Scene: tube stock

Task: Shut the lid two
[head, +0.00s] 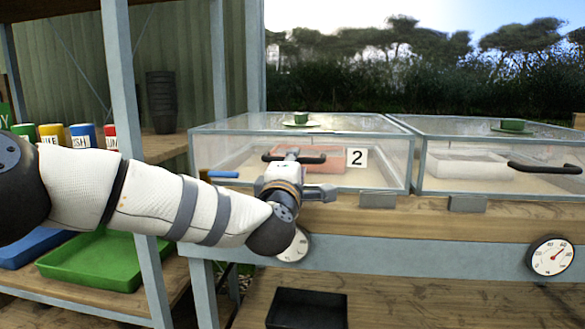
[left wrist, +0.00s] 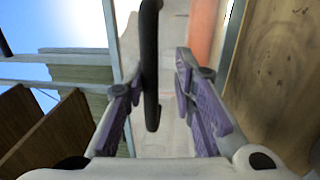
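The glass-sided case marked two (head: 357,158) stands on a wooden bench in the head view. Its clear, metal-framed top (head: 350,123) shows no clear gap, but I cannot tell whether the lid is fully shut. A black bar handle (head: 313,160) crosses its front. My left gripper (head: 292,156) is at this handle, and its arm hides part of the case's left front. In the left wrist view, the black handle (left wrist: 151,65) runs between the two open, purple-padded fingers (left wrist: 160,78), nearer the left one, with a gap to the right one. My right gripper is out of view.
A second glass case (head: 500,135) with its own black handle (head: 545,168) stands close on the right. Dials sit on the bench front, including one at right (head: 550,256). A metal shelf post (head: 130,120) and a green tray (head: 95,262) are at left; a black tray (head: 307,308) is below.

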